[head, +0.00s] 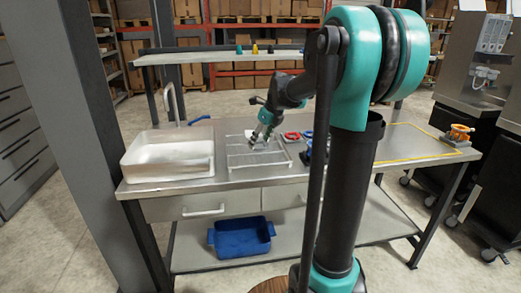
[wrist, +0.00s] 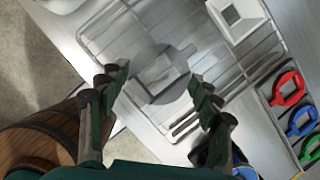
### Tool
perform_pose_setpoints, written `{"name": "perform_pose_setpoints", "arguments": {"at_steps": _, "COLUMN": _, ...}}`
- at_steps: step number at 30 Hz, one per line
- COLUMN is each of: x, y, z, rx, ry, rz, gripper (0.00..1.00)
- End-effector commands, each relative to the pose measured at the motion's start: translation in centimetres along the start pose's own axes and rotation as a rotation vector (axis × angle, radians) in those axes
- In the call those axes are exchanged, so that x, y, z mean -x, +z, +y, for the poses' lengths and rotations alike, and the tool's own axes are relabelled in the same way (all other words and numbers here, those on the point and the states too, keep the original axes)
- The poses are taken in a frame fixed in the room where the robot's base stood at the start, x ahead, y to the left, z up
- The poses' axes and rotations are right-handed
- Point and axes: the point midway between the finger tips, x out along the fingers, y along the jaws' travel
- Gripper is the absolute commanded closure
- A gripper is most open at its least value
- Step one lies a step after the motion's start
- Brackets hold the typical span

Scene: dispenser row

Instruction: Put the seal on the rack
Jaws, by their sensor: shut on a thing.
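A wire rack (head: 240,162) lies on the steel worktop, right of the sink, and fills the upper middle of the wrist view (wrist: 283,62). My gripper (head: 257,142) is over the rack. In the wrist view my gripper (wrist: 158,80) has its two fingers on either side of a grey, rounded piece (wrist: 160,92) with a lighter square middle and a short tab, which I take to be the seal. The fingers are shut on it. I cannot tell whether it touches the rack wires. In the head view the seal is too small to make out.
A white square piece (wrist: 240,14) with a hollow middle is at the rack. A tray with red (wrist: 288,88), blue (wrist: 301,122) and green rings is right of the rack. A white sink (head: 168,156) is left; a shelf (head: 215,56) runs behind.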

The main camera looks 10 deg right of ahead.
Motion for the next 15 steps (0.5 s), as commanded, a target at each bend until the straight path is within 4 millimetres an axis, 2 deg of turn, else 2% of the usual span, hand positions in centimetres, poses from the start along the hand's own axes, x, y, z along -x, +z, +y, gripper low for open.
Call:
{"name": "perform_pose_setpoints", "arguments": {"at_steps": 9, "x": -3.3, "y": -1.4, "z": 0.0, "rx": 0.0, "ry": 0.0, "rz": 0.0, "gripper": 0.53}}
{"name": "perform_pose_setpoints", "arguments": {"at_steps": 15, "x": -3.7, "y": -1.6, "z": 0.0, "rx": 0.0, "ry": 0.0, "rz": 0.0, "gripper": 0.53}}
